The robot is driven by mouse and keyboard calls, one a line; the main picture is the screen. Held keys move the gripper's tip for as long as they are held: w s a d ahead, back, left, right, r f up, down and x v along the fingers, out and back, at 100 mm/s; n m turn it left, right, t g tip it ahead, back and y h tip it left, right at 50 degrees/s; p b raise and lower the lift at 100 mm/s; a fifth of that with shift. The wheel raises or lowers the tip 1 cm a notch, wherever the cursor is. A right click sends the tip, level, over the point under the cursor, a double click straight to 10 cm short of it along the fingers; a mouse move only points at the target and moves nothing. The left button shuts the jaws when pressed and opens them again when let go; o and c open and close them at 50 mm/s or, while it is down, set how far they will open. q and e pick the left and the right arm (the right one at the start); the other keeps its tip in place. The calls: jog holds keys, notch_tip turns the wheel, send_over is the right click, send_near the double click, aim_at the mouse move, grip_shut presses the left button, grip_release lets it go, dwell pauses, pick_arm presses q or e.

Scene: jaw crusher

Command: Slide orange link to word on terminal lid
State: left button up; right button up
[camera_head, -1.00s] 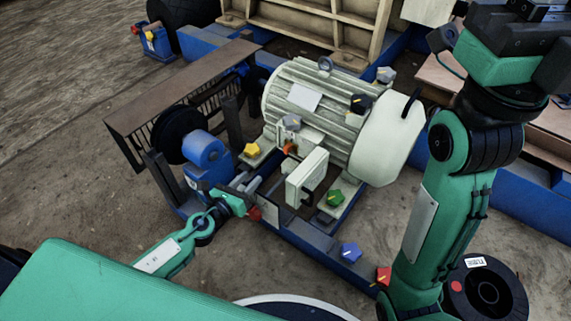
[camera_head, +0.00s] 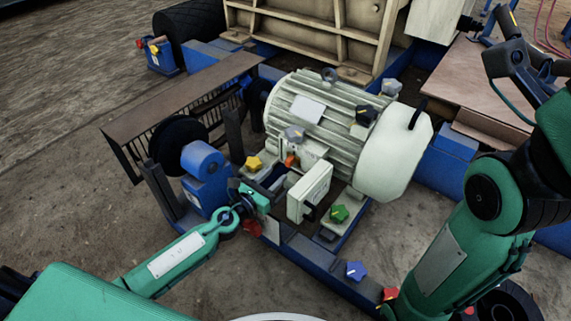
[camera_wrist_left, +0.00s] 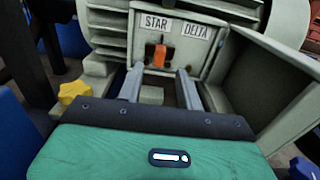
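The orange link (camera_wrist_left: 159,56) sits upright in the open terminal box (camera_wrist_left: 195,68), below the labels STAR (camera_wrist_left: 158,23) and DELTA (camera_wrist_left: 196,30), nearer STAR. In the head view the link (camera_head: 290,160) is a small orange spot on the motor's side. The terminal lid (camera_wrist_left: 262,72) stands swung open at the right; no word on it is readable. My left gripper (camera_wrist_left: 160,78) is open, its two fingers pointing at the box, one either side of the link and short of it. In the head view the left gripper (camera_head: 268,188) is beside the lid.
The finned motor (camera_head: 330,110) stands behind the box. A yellow star knob (camera_head: 254,163) is left of the box, a green one (camera_head: 339,213) right of the lid, a blue one (camera_head: 355,270) on the frame's front. A brown-topped guard (camera_head: 180,95) stands at left.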

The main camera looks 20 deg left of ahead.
aim_at(287, 164)
pick_arm(q)
jog(key=shift+x, duration=3.15)
grip_shut()
